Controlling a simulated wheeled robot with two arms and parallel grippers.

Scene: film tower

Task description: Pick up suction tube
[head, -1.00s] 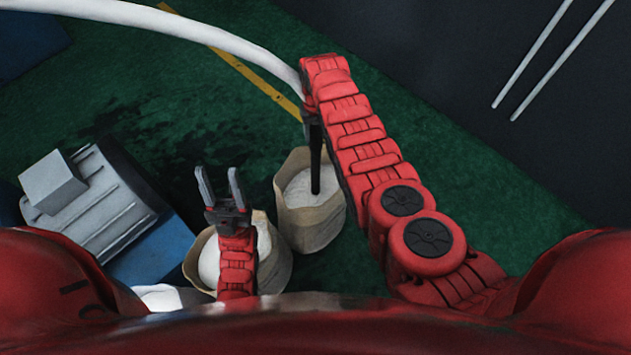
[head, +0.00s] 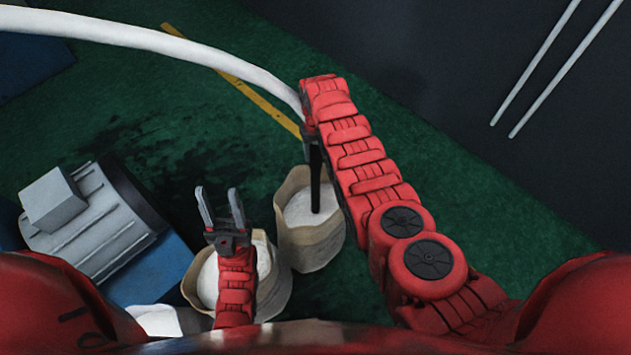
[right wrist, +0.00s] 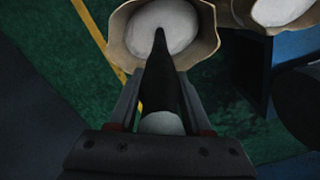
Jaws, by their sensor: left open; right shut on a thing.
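The suction tube is a thick white hose (head: 180,45) that arcs in from the upper left and ends in a black nozzle (head: 316,185). My right gripper (head: 309,132) is shut on the tube near the nozzle's top, partly hidden by my arm. The right wrist view shows the nozzle (right wrist: 163,75) between the fingers of my right gripper (right wrist: 160,95). The nozzle points down at white powder in a sack (head: 310,240); I cannot tell whether its tip touches the powder. My left gripper (head: 220,205) is open and empty above a second sack (head: 272,290).
A grey motor-like machine (head: 90,220) on a blue base (head: 160,268) stands at the left. Two pale rods (head: 560,75) lie on the dark floor at upper right. Green floor (head: 450,150) with a yellow line (head: 245,85) is open beyond the sacks.

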